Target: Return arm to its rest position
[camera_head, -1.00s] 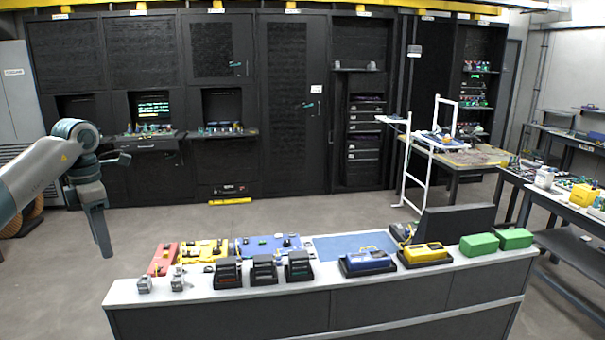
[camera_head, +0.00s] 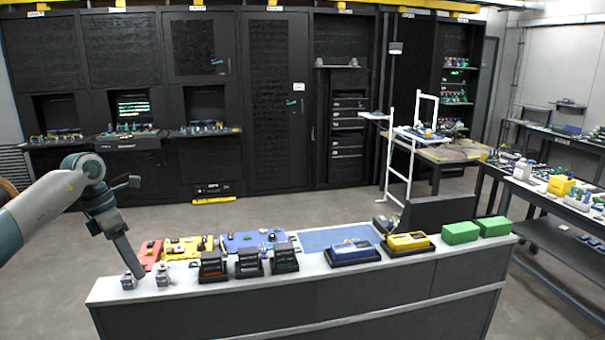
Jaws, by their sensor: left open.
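My left gripper (camera_head: 133,268) comes in from the left and points down over the left end of the workbench (camera_head: 300,290). It is open, with nothing visible held in it. Its tip overlaps a small grey device (camera_head: 128,282) in the picture; I cannot tell whether they touch. A second small grey device (camera_head: 163,276) stands just right of it. My right arm is not in view.
Three black devices, the middle one here (camera_head: 249,262), stand on the bench. Right of them are a blue device (camera_head: 352,250), a yellow device (camera_head: 407,241) and green boxes (camera_head: 460,233). Red, yellow and blue trays lie behind. Open floor (camera_head: 270,212) separates bench and racks.

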